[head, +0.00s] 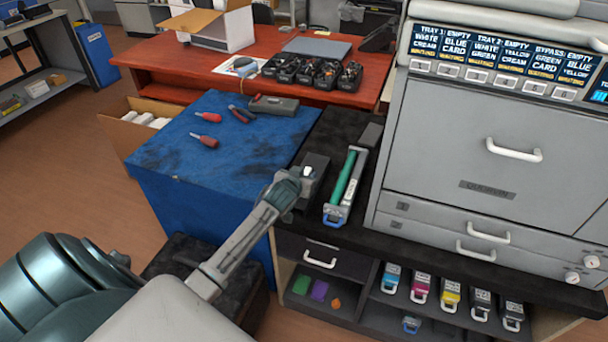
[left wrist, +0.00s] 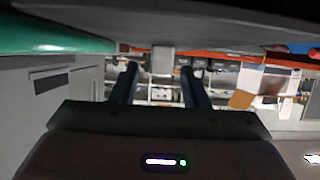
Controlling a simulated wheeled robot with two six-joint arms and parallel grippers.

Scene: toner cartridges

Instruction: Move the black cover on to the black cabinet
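A dark grey-black box-like piece (head: 315,168), which looks like the black cover, is at the left edge of the black cabinet's top (head: 342,125), partly hidden by my left gripper. My left gripper (head: 290,188) is right at its near side; whether they touch is unclear. In the left wrist view, the two fingers (left wrist: 160,82) are apart with background showing between them. A dark surface fills the top of that view, and a small grey block (left wrist: 163,60) shows beyond the fingertips without touching them. My right gripper is in neither view.
A tray with a green roller (head: 343,180) stands right of the cover, and the grey printer (head: 450,140) beyond it. A blue-topped table (head: 170,160) with screwdrivers and pliers is to the left. Colored cartridges (head: 450,293) sit on the shelf below. A small dark block (head: 370,134) is farther back.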

